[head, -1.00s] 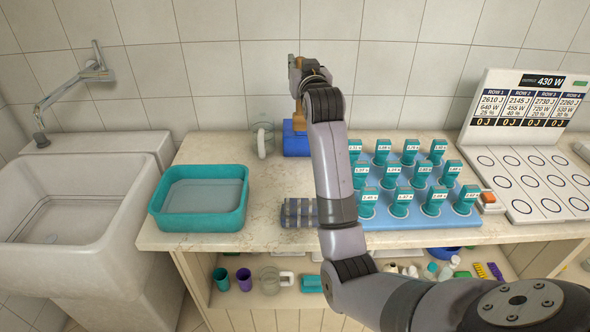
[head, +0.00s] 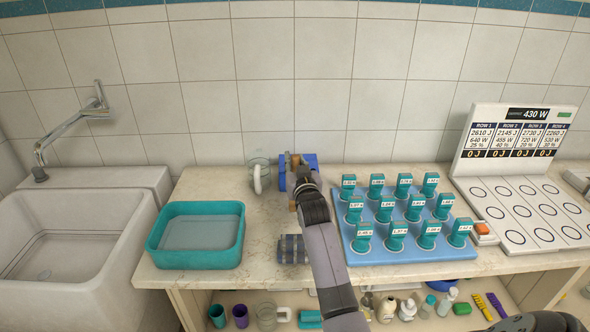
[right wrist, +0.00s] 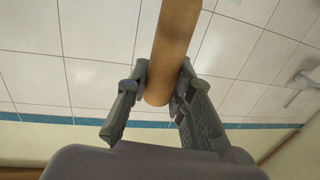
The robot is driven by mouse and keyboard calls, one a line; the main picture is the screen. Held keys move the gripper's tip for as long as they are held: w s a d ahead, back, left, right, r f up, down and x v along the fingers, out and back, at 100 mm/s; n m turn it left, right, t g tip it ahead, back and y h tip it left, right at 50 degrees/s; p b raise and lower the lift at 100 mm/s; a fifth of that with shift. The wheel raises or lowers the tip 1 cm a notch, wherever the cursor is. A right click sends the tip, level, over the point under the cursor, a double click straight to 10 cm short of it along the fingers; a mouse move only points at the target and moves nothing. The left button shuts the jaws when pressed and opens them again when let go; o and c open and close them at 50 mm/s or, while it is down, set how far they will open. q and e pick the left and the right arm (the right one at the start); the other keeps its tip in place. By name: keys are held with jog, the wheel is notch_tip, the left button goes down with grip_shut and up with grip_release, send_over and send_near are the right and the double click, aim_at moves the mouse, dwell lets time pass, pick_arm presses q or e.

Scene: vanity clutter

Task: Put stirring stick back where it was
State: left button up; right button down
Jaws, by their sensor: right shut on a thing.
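My right gripper (head: 297,168) is shut on the wooden stirring stick, low over the back of the counter. In the right wrist view the stick (right wrist: 174,52) is a smooth brown rod with a rounded end between the two fingers (right wrist: 161,92). In the head view only small brown bits of it show by the gripper. A blue holder (head: 282,181) stands right at the gripper, partly covered by it. I cannot tell whether the stick is inside, touching or in front of the holder. My left gripper is not in view.
A clear mug (head: 258,178) stands close left of the holder. A teal basin (head: 196,262) is at the left, and a grey ribbed object (head: 292,249) lies in front. A blue tray (head: 374,249) of teal labelled pieces stands close right of my arm.

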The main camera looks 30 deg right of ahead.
notch_tip(320, 180, down, 2)
jog(key=shift+f, duration=0.25)
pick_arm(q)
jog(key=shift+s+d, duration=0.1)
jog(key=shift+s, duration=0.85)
pick_arm(e)
jog(key=shift+f, duration=0.1)
jog(key=c, duration=1.4)
grip_release()
jog(key=shift+f, duration=0.1)
jog(key=shift+c, duration=0.2)
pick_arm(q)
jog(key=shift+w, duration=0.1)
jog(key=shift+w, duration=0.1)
pick_arm(e)
jog(key=shift+s, duration=0.15)
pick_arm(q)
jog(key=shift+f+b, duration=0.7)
pick_arm(e)
jog(key=v, duration=1.1)
jog(key=shift+s+a, duration=0.2)
jog(key=shift+s, duration=0.1)
